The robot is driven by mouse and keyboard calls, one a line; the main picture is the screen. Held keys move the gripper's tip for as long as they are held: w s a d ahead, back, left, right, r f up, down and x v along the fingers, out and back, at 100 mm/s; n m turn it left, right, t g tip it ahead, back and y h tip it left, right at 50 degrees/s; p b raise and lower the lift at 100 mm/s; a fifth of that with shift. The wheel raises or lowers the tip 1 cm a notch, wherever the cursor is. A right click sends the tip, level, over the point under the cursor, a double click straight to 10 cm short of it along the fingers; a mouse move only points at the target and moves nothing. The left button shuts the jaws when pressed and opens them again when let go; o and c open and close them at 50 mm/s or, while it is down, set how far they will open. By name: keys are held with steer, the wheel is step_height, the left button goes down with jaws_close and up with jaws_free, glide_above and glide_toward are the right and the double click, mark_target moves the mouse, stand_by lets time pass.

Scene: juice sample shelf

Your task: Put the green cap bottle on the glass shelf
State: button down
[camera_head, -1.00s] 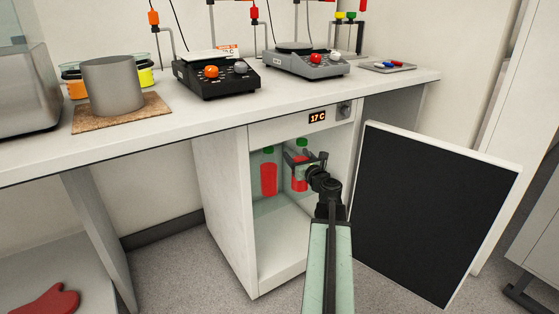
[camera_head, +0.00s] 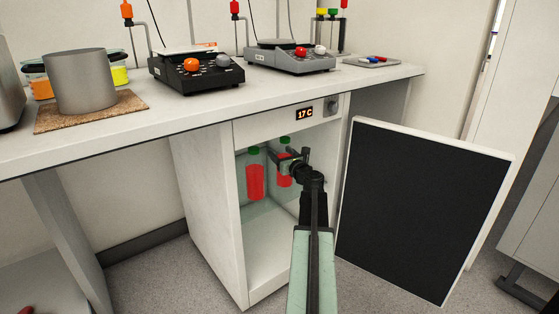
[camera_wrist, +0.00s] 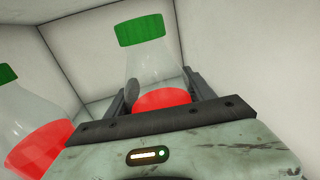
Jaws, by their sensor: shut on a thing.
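A green cap bottle of red juice (camera_head: 284,176) is inside the open cabinet, and my gripper (camera_head: 290,160) is shut on it. In the wrist view the held bottle (camera_wrist: 150,60) stands nearly upright between the two fingers (camera_wrist: 160,98); its lower part is hidden by my gripper. A second green cap bottle with red juice (camera_head: 255,178) is just left of it, and also shows at the left in the wrist view (camera_wrist: 40,130). The glass shelf (camera_head: 262,206) shows as a pale greenish surface under the bottles. Whether the held bottle touches the shelf is unclear.
The cabinet door (camera_head: 425,210) stands wide open on the right. The cabinet's left wall (camera_head: 208,210) is close to the second bottle. The counter (camera_head: 200,112) above carries two hotplates and a metal pot (camera_head: 85,82). The lower cabinet space is empty.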

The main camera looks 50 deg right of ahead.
steer(key=shift+c, duration=1.8)
jaws_free()
steer(key=v, duration=1.2)
steer(key=shift+r, duration=0.15)
steer(key=shift+a, duration=0.1)
